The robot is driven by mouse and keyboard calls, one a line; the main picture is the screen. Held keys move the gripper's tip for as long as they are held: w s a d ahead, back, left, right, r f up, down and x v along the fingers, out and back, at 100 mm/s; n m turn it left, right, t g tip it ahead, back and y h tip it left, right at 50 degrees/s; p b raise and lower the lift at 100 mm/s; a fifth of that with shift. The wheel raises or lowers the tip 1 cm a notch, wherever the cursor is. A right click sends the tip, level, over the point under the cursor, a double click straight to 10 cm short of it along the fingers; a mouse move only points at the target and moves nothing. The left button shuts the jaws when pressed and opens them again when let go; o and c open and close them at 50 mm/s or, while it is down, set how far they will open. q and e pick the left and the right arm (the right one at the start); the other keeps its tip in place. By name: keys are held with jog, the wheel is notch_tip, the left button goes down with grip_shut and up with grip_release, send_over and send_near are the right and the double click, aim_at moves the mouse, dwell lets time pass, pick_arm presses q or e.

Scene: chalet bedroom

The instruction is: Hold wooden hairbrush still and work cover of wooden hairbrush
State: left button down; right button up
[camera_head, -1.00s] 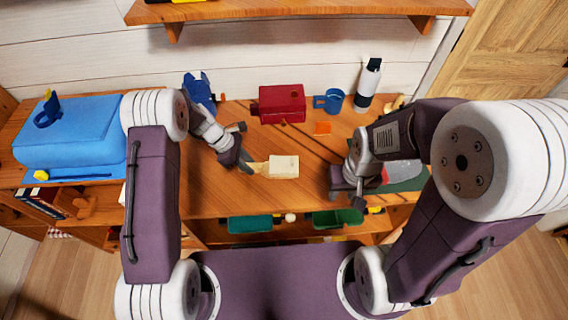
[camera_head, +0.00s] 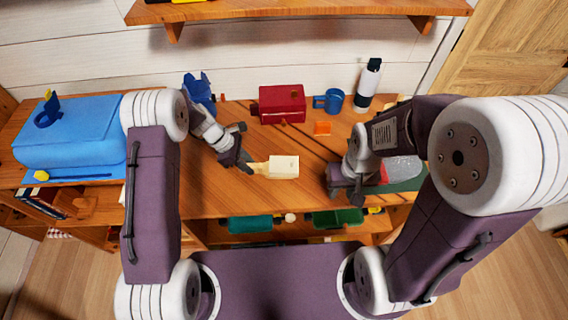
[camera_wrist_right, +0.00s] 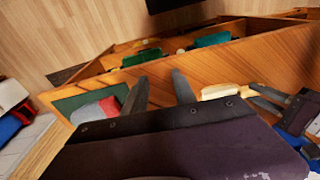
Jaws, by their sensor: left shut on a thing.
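The wooden hairbrush lies over the wooden desk top in the head view, with its pale handle (camera_head: 258,168) toward my left gripper (camera_head: 248,167). My left gripper is shut on the handle. A cream block-like cover (camera_head: 283,167) is on the head end of the brush and hides the bristles. The cover also shows in the right wrist view (camera_wrist_right: 214,92), beside my left gripper's fingers. My right gripper (camera_head: 345,197) is to the right of the cover, apart from it. In the right wrist view my right gripper (camera_wrist_right: 160,92) has its fingers apart with nothing between them.
A red box (camera_head: 282,103), a blue mug (camera_head: 329,101) and a white bottle (camera_head: 367,87) stand at the back. An orange block (camera_head: 322,128) lies behind the brush. A green mat (camera_head: 412,184) with a clear-and-red item is at right. Green bins (camera_head: 250,224) sit below the desk edge.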

jog(key=w+a+r+g, duration=0.1)
jog(key=w+a, duration=0.4)
jog(key=w, duration=0.7)
jog(key=g, duration=0.2)
send_near(292, 159)
jog(key=shift+m, duration=0.4)
jog(key=f, duration=0.3)
jog(key=s+f, duration=0.1)
jog(key=f, duration=0.5)
jog(key=shift+s+a+f, duration=0.1)
jog(key=shift+s, duration=0.1)
grip_shut()
